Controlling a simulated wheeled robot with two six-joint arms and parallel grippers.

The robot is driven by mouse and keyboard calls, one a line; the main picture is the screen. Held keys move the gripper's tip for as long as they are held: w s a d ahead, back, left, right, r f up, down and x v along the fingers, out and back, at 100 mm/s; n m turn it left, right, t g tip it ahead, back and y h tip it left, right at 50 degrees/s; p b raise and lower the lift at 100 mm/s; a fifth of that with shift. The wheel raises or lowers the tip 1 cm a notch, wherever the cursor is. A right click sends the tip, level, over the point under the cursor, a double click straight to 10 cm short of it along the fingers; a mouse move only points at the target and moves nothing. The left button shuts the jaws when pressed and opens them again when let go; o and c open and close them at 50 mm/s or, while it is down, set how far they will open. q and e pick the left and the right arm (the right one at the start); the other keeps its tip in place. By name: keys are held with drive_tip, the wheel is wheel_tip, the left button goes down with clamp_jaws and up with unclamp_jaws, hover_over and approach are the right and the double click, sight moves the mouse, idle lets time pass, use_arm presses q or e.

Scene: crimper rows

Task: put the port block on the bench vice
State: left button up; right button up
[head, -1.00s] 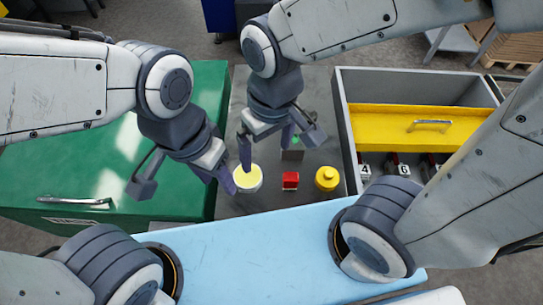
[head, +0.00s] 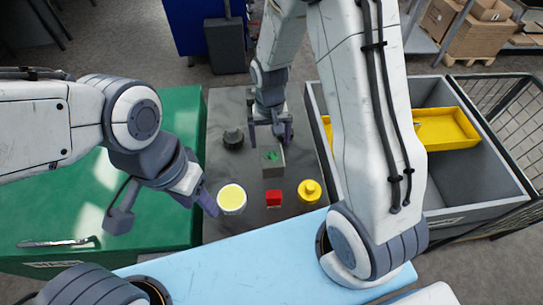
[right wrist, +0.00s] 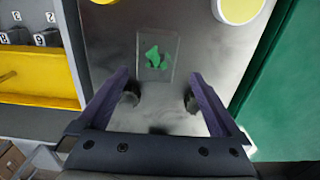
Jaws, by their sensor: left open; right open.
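A grey block with a green mark on top (head: 272,163) stands on the grey bench top (head: 222,112); I cannot tell whether it is the port block or the vice. It also shows in the right wrist view (right wrist: 155,58). A small red block (head: 273,200) sits in front of it. No vice is plainly recognisable. My right gripper (head: 270,132) is open and empty at the far side of the grey block; its fingers (right wrist: 157,85) point towards it. My left gripper (head: 205,198) is open beside a pale yellow-topped cylinder (head: 231,199); contact is unclear.
A yellow cylinder (head: 309,192) stands right of the red block. A dark round part (head: 233,139) lies at back left. A green cabinet (head: 60,205) flanks the bench at left. At right is a grey bin (head: 480,178) with a yellow tray (head: 449,128). My right arm covers part of it.

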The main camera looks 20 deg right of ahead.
sight(272, 156)
wheel_tip(272, 156, down, 5)
drive_tip(key=shift+w+d+f, duration=0.1)
drive_tip(key=shift+d+f, duration=0.05)
wheel_tip(272, 156, down, 4)
drive_tip(key=shift+d+f+p, duration=0.15)
drive_tip(key=shift+p, duration=0.85)
drive_tip(key=shift+w+f, duration=0.1)
drive_tip(key=shift+f, duration=0.5)
clamp_jaws()
